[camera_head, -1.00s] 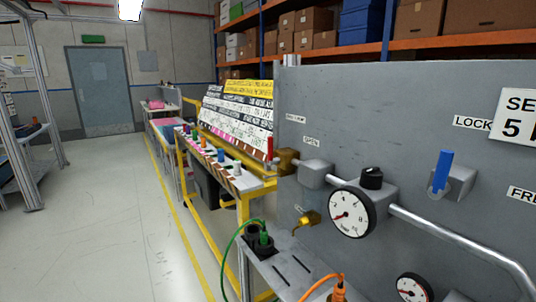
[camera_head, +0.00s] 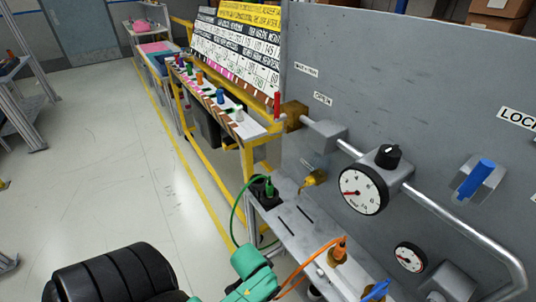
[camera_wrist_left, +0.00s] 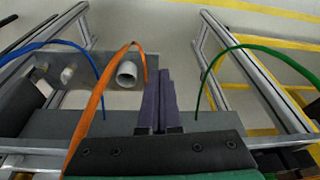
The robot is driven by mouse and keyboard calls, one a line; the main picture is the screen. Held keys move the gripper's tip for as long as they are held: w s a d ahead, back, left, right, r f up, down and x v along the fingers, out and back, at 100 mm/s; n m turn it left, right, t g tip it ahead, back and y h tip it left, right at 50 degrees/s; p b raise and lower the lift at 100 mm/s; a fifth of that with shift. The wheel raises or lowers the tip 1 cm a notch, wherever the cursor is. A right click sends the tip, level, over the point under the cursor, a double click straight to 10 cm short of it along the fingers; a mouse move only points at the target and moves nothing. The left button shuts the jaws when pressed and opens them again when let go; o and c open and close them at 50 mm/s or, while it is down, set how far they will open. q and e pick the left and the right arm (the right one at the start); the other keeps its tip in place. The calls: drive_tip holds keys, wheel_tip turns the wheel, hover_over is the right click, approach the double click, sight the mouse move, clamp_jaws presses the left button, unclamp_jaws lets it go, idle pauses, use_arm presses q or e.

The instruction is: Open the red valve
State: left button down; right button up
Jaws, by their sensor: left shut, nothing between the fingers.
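The red valve handle (camera_head: 277,104) stands upright on a brass valve body (camera_head: 294,114), at the left end of the grey pipe on the panel. A sign reading "OPEN" is to its right. My left arm's teal section (camera_head: 250,268) shows at the bottom of the head view, well below the valve; its fingers are not clearly seen there. In the left wrist view my left gripper (camera_wrist_left: 158,85) has its two dark fingers together with nothing between them. The valve is not seen in that view. My right gripper is not in view.
A gauge (camera_head: 363,190) with a black knob and a blue handle (camera_head: 475,180) are on the panel. Below lies a shelf with a green plug (camera_head: 269,186), an orange plug (camera_head: 340,248) and cables. An orange cable (camera_wrist_left: 95,95) arches beside the fingers. A sloped label rack stands behind.

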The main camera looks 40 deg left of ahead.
use_arm(q)
drive_tip(key=w+a+r+n+t+y, duration=0.1)
drive_tip(key=w+a+r+n+t, duration=0.3)
drive_tip(key=r, duration=1)
drive_tip(key=w+a+r+n+t+y+p, duration=0.1)
drive_tip(key=w+a+r+n+t, duration=0.4)
drive_tip(key=a+r+n, duration=0.5)
drive_tip(key=w+a+r+n+t+y+p, duration=0.1)
drive_tip(key=w+a+r+n+t, duration=0.4)
drive_tip(key=r, duration=1.3)
drive_tip(key=a+n+y, duration=0.1)
drive_tip(key=n, duration=0.2)
drive_tip(key=shift+a+r+y, duration=0.3)
drive_tip(key=shift+a+r, duration=0.05)
drive_tip(key=shift+a, duration=0.05)
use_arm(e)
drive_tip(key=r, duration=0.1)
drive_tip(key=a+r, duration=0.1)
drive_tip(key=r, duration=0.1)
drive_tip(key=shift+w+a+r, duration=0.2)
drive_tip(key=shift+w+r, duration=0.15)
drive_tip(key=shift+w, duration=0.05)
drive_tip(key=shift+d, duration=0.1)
